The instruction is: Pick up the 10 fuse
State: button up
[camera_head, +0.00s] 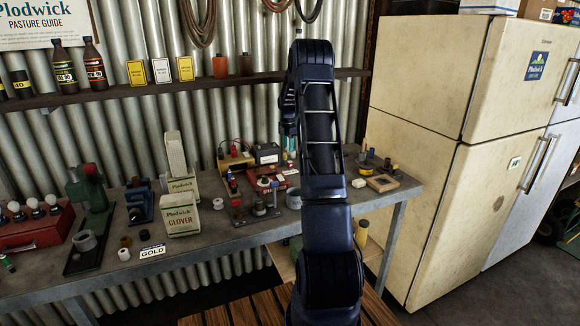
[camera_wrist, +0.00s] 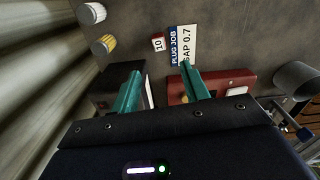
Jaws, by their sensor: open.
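The 10 fuse (camera_wrist: 157,43) shows in the wrist view as a small red piece with a white face marked 10. It lies on the grey bench top, above the gap between my fingertips in the picture. My gripper (camera_wrist: 160,70) has two teal fingers spread apart, with nothing between them. The fuse looks beyond the fingertips and apart from them. In the head view my arm covers that part of the bench, and I cannot pick out the fuse there.
A Plug Job card (camera_wrist: 184,45) lies right beside the fuse. A red box (camera_wrist: 212,85) and a dark box (camera_wrist: 108,94) flank my fingers. In the head view, the clover box (camera_head: 180,215) stands left and a fridge (camera_head: 440,150) right.

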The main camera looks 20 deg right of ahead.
send_over(290, 162)
jog(key=f, duration=0.4)
jog(key=shift+w+a+f, duration=0.25)
jog(key=shift+a+f, duration=0.05)
jog(key=shift+a, duration=0.1)
jog(key=shift+d+f, duration=0.15)
jog(key=shift+f, duration=0.75)
jog(key=shift+d+f, duration=0.2)
jog(key=shift+f, duration=0.7)
jog(key=shift+d+f, duration=0.15)
jog(key=shift+f, duration=0.75)
grip_shut()
jog(key=shift+r, duration=0.15)
